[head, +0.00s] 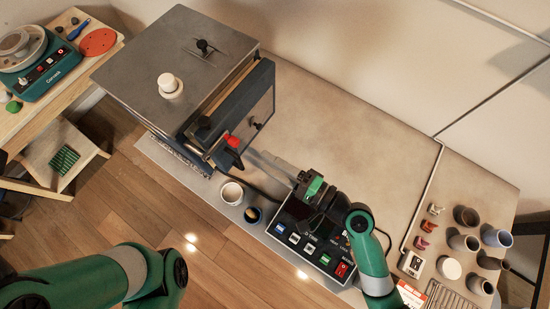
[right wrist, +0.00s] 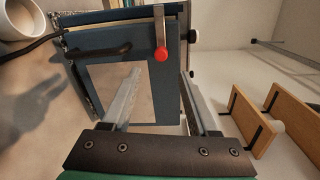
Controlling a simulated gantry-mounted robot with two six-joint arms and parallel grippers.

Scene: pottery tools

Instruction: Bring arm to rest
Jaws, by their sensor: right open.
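My right arm (head: 368,250) comes in from the lower right in the head view. Its right gripper (head: 262,160) reaches left over the worktop, close to the front of a grey kiln (head: 165,45). In the right wrist view the two fingers (right wrist: 158,100) are apart with nothing between them, and the kiln's dark door (right wrist: 105,55) stands beyond. The door's red handle (head: 232,141) is just past the fingertips; it also shows in the right wrist view (right wrist: 160,35). My left arm (head: 85,280) is at the lower left; its gripper is out of view.
A control box (head: 310,245) with coloured switches lies beneath the right gripper. Two cups (head: 232,192) stand beside it near the front edge. Several pots (head: 463,241) stand at the right. A pottery wheel (head: 45,65) is on a side table.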

